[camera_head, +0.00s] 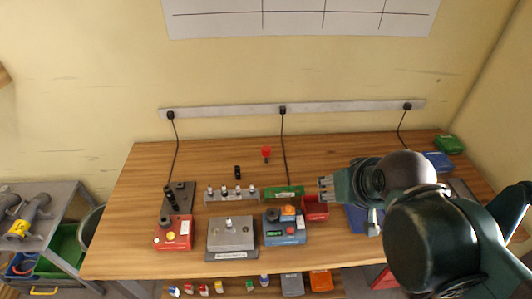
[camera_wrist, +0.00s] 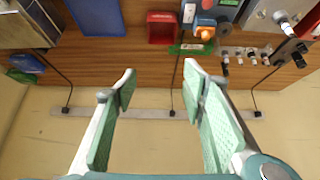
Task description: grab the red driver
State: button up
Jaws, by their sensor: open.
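The red driver (camera_head: 266,152) appears in the head view as a small red-topped piece with a dark lower part. It is near the back of the wooden table, just left of the middle cable. I cannot make it out in the wrist view, where a finger may hide it. My gripper (camera_head: 326,188) is to the right of the driver and nearer the front, apart from it, with its fingers pointing left. In the wrist view my gripper (camera_wrist: 160,80) has its fingers spread, with nothing between them.
A red bin (camera_head: 315,208) and green tray (camera_head: 284,192) are near my gripper. A row of small fittings (camera_head: 231,193) and a black piece (camera_head: 238,172) stand left. Devices (camera_head: 230,235) fill the front. Cables hang from a wall strip (camera_head: 230,111). The back-left tabletop is clear.

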jog(key=w+a+r+n+g+p, duration=0.1)
jog(key=w+r+n, duration=0.1)
jog(key=w, duration=0.3)
jog(key=w+a+r+n+g+p, duration=0.1)
jog(key=w+a+r+n+p, duration=0.1)
jog(key=w, duration=0.4)
jog(key=n+g+p, duration=0.5)
jog(key=n+p, duration=0.1)
jog(key=n, duration=0.5)
send_over(266, 148)
notch_tip(266, 148, down, 16)
jog(key=shift+s+d+r, duration=0.1)
jog(key=shift+s+r, duration=0.05)
jog(key=shift+r, duration=0.1)
jog(key=shift+w+a+f, duration=0.2)
jog(key=shift+f, duration=0.35)
jog(key=shift+f+p, duration=0.3)
jog(key=shift+f, duration=1)
